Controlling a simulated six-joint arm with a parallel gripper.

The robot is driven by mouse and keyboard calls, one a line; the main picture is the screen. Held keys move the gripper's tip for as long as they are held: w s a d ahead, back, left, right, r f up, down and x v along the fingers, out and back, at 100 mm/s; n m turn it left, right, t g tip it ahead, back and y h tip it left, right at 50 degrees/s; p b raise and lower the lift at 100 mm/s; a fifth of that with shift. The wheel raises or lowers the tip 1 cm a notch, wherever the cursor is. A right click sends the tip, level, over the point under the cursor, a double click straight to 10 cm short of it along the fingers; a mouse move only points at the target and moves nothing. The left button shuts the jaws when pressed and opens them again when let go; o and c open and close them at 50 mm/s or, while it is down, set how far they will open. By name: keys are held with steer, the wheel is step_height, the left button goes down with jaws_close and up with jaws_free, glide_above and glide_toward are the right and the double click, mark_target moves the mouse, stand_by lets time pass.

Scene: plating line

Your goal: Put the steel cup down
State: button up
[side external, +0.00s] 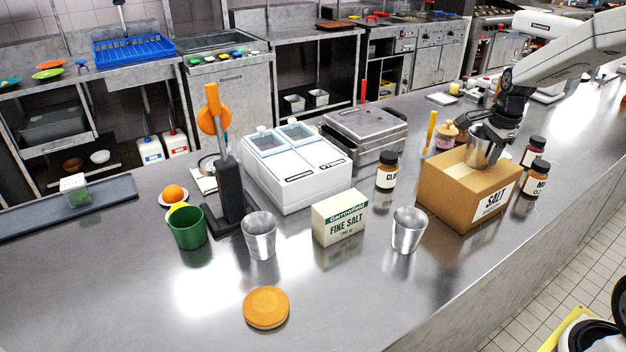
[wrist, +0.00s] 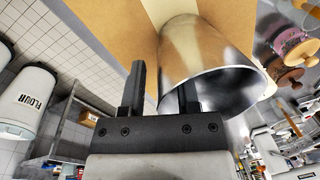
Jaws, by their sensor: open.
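A steel cup (side external: 481,152) is at the top of the cardboard salt box (side external: 455,198), with my gripper (side external: 492,130) over its rim. In the wrist view the cup (wrist: 205,62) is large and close, its open mouth towards me, with brown cardboard (wrist: 110,18) behind it. My gripper (wrist: 162,82) is open. One finger is outside the cup and the other overlaps its mouth, so the wall appears to lie between them. The cup looks supported by the box, but its base contact is hard to see. Two similar steel cups stand on the counter, one right of centre (side external: 408,230) and one left (side external: 259,236).
Dark-lidded jars (side external: 537,178) stand right of the box, and a clove jar (side external: 386,172) stands left. A fine salt carton (side external: 340,218), a green cup (side external: 187,228) and an orange-topped round item (side external: 265,307) are further left. The front counter (side external: 365,300) has free room.

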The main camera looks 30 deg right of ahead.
steer(key=shift+r, duration=0.2)
step_height(320, 180, up, 12)
steer(key=s, duration=0.1)
steer(key=shift+s+a, duration=0.15)
steer(key=shift+a, duration=0.05)
stand_by(0.3)
steer(key=shift+a+f, duration=0.1)
stand_by(0.4)
